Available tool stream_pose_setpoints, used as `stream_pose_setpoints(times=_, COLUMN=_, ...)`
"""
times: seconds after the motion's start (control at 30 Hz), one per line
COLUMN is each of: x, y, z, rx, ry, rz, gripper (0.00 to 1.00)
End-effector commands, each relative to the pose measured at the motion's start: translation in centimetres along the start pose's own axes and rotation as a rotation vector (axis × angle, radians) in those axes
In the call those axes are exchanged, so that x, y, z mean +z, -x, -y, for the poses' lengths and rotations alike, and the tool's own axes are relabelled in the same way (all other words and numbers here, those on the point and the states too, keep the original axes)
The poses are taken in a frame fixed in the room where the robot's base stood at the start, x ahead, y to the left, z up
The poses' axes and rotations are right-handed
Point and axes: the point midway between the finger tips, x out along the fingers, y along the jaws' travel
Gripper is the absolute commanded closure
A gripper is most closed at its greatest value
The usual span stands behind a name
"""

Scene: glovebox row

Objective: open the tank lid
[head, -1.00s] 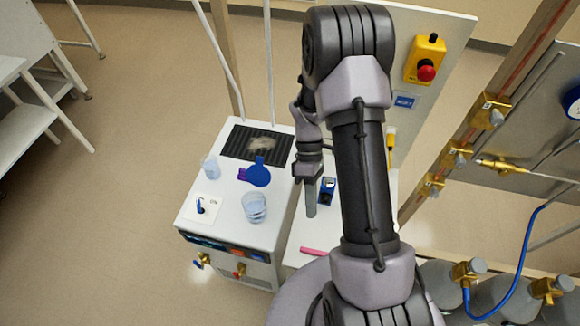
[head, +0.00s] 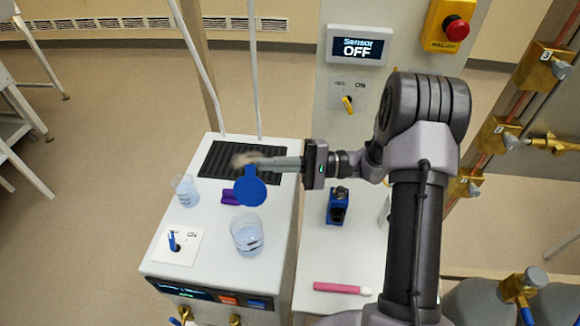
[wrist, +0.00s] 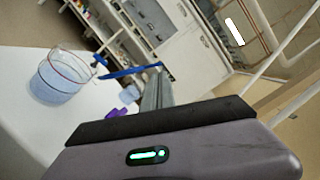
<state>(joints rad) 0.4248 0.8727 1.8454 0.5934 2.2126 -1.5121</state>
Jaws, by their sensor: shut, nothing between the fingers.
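A round blue disc with a short tab (head: 250,191), which looks like the tank lid, is over the top of the white cabinet (head: 160,252). It shows nearly edge-on in the wrist view (wrist: 132,72). I cannot tell what lies under it. My gripper (head: 256,162) is shut and empty, with its fingers pointing left across the cabinet just behind the disc, by the tab. In the wrist view the fingers (wrist: 157,78) are at the right end of the blue disc; I cannot tell whether they touch.
A beaker of liquid (head: 247,236) stands in front of the disc, and a smaller beaker (head: 185,190) to the left. A purple piece (head: 230,197) lies beside the disc. A black ribbed mat (head: 215,160) is behind. A blue device (head: 338,208) and pink marker (head: 338,288) are right.

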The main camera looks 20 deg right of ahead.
Motion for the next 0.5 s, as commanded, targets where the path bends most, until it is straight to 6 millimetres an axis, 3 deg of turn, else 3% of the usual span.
stream_pose_setpoints(times=0.2, x=0.0, y=-1.8, z=-0.1, rx=0.001, ry=0.000, rz=0.000, gripper=1.00)
stream_pose_setpoints(times=0.5, x=0.0, y=-1.9, z=0.0, rx=0.002, ry=0.002, rz=0.000, gripper=1.00)
